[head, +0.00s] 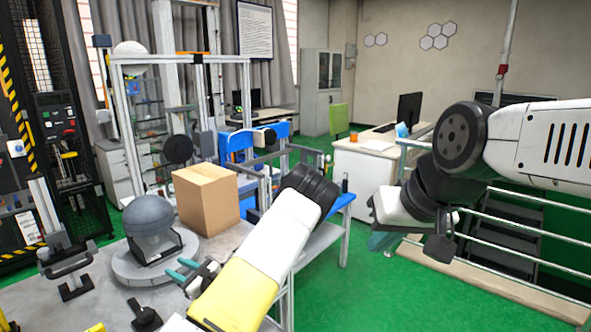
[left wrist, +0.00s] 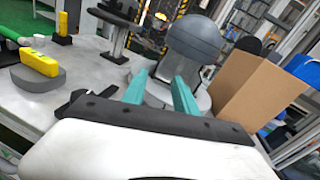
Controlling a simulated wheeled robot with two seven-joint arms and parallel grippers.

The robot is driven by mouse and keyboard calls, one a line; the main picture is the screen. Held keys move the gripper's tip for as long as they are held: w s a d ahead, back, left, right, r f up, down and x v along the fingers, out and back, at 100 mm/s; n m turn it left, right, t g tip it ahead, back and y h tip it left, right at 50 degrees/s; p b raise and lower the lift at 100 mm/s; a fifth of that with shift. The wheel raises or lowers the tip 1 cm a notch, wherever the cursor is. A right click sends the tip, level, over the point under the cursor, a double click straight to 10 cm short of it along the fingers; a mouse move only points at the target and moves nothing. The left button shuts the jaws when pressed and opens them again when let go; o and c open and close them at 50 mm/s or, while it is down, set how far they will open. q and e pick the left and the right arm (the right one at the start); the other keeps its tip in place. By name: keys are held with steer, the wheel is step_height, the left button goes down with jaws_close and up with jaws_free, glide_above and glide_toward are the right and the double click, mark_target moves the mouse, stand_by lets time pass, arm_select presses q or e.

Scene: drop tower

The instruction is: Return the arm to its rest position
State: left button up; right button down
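My left gripper (head: 187,269) is over the grey table, just right of a grey dome-shaped object (head: 148,214) on a round base. In the left wrist view its two teal fingers (left wrist: 160,78) stand apart with nothing between them, pointing toward the dome (left wrist: 194,42). I cannot tell whether they touch the round base. My right arm comes in from the right, bent, with its end away from the table. A teal part of my right gripper (head: 382,241) shows below a white link; its fingers are mostly hidden.
A cardboard box (head: 206,198) stands right behind the dome. A metal frame (head: 190,62) with a white ball (head: 130,56) on top rises behind. A black handled stand (head: 67,272) and a yellow item (left wrist: 40,62) are on the table. Railings (head: 520,228) lie near my right arm.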

arm_select(q)
steer(key=s+d+r+n+g+h, duration=0.3)
steer(key=s+r+n+g+h, duration=0.55)
steer(key=s+n, duration=0.65)
steer(key=s+d+r+n+t+h, duration=0.3)
steer(key=s+d+r+h, duration=0.1)
steer(key=d+r, duration=0.4)
steer(key=s+d+r+n+t+h, duration=0.3)
steer(key=s+d+r+h, duration=0.2)
steer(key=d+r, duration=0.4)
step_height(320, 180, up, 3)
steer(key=shift+s+d+f, duration=0.15)
steer(key=shift+s+d, duration=0.05)
steer(key=shift+s, duration=0.25)
steer(key=shift+d, duration=0.1)
